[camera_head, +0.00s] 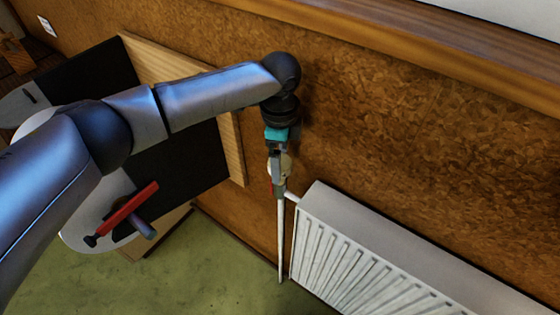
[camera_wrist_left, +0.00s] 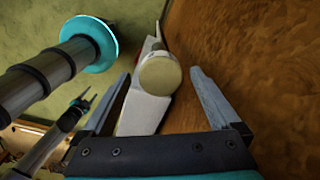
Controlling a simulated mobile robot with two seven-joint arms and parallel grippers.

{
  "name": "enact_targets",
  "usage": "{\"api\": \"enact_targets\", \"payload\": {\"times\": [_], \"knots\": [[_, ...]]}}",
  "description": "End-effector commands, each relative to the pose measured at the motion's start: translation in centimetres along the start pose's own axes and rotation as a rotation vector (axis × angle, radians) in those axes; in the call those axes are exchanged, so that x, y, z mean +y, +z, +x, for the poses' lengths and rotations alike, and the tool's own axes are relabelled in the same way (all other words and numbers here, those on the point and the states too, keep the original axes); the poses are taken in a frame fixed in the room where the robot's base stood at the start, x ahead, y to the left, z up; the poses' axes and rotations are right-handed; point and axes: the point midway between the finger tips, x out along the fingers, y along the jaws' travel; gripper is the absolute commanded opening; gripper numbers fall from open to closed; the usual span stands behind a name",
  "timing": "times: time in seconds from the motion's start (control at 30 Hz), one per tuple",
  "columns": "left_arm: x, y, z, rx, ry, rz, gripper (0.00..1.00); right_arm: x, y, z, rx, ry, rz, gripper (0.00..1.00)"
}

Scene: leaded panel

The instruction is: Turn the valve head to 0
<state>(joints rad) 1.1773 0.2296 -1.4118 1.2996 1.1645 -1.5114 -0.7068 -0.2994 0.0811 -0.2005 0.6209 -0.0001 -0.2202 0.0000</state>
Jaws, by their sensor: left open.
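The valve head (camera_wrist_left: 160,73) is a round, cream-coloured knob. In the left wrist view it shows its flat round end between and just beyond my fingertips. In the head view the valve head (camera_head: 287,166) is a small pale patch, mostly hidden by my gripper, at the radiator's upper left corner. My left gripper (camera_head: 278,183) points down at it; in the left wrist view the gripper (camera_wrist_left: 160,75) is open, with a gap visible on both sides of the knob. I cannot read any number or mark on the knob.
The white radiator (camera_head: 350,255) stands against the brown wall (camera_head: 420,130), right of the valve. A thin pipe (camera_head: 281,240) runs down below the valve. A wood-edged dark panel (camera_head: 180,155) and a red clamp (camera_head: 128,212) are at the left. The green floor (camera_head: 220,275) looks clear.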

Motion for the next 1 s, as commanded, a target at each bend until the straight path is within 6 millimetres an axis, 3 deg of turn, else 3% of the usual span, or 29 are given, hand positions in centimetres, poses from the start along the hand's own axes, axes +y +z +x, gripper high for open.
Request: {"api": "enact_targets", "payload": {"times": [0.17,0.47,1.0], "knots": [[0.0,0.0,1.37,0.0,0.0,0.0,0.96,-0.04,0.02,0.11,0.0,0.0,-0.001,0.5],[-0.01,-0.02,1.54,0.0,-0.001,0.0,0.96,-0.06,0.04,0.11,-0.001,-0.001,-0.001,0.5],[-0.02,-0.03,1.49,0.001,-0.001,0.0,0.35,-0.07,0.07,0.11,-0.001,-0.001,0.0,0.5]]}}
